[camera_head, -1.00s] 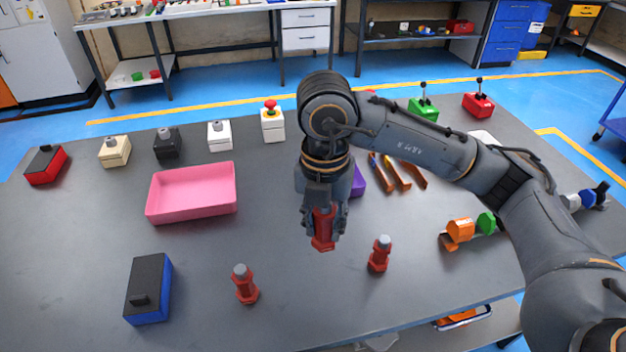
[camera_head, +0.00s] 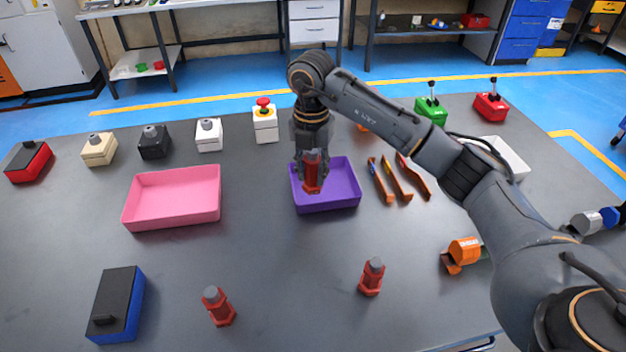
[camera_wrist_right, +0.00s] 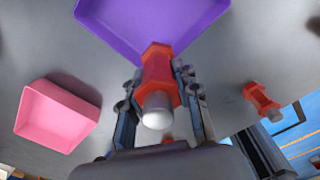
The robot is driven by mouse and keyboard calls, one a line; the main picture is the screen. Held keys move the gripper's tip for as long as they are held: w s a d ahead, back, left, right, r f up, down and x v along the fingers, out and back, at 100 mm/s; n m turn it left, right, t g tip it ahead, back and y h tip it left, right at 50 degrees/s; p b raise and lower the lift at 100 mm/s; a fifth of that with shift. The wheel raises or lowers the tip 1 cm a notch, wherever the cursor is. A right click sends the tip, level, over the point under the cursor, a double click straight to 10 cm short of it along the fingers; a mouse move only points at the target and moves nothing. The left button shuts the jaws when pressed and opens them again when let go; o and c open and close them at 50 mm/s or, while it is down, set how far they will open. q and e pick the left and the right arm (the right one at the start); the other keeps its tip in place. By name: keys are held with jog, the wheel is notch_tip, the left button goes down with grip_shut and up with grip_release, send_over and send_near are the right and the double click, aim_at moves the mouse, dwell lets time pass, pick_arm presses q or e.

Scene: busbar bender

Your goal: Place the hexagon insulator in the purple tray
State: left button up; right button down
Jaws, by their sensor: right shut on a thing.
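My right gripper (camera_head: 312,172) is shut on a red hexagon insulator (camera_head: 311,178) with a grey end. It holds the insulator upright in front of or above the purple tray (camera_head: 340,197) in the head view. In the right wrist view the insulator (camera_wrist_right: 157,82) sits between the two fingers, and its far end overlaps the near edge of the purple tray (camera_wrist_right: 150,25). Two more red insulators stand on the table, one at the front left (camera_head: 218,306) and one at the front right (camera_head: 371,277). My left gripper does not show.
A pink tray (camera_head: 172,198) stands left of the purple tray. Orange-handled tools (camera_head: 393,180) lie right of it. A white box with a red button (camera_head: 264,122) stands behind. A blue and black box (camera_head: 117,304) is at the front left. The table middle is clear.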

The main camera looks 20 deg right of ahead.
aim_at(313, 183)
jog(key=shift+w+d+f, duration=0.35)
jog(key=shift+w+f, duration=0.3)
jog(key=shift+f, duration=0.15)
jog(key=shift+w+d+f, duration=0.15)
jog(key=shift+f, duration=0.15)
notch_tip(313, 183, down, 2)
jog(key=shift+f+p, duration=0.25)
jog(key=shift+p, duration=0.45)
jog(key=shift+w+f, duration=0.1)
jog(key=shift+f, duration=0.25)
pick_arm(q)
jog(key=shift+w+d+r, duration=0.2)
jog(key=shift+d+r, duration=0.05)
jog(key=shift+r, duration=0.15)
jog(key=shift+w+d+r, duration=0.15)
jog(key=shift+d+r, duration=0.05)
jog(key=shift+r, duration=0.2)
pick_arm(e)
jog(key=shift+f, duration=0.2)
jog(key=c, duration=1)
grip_release()
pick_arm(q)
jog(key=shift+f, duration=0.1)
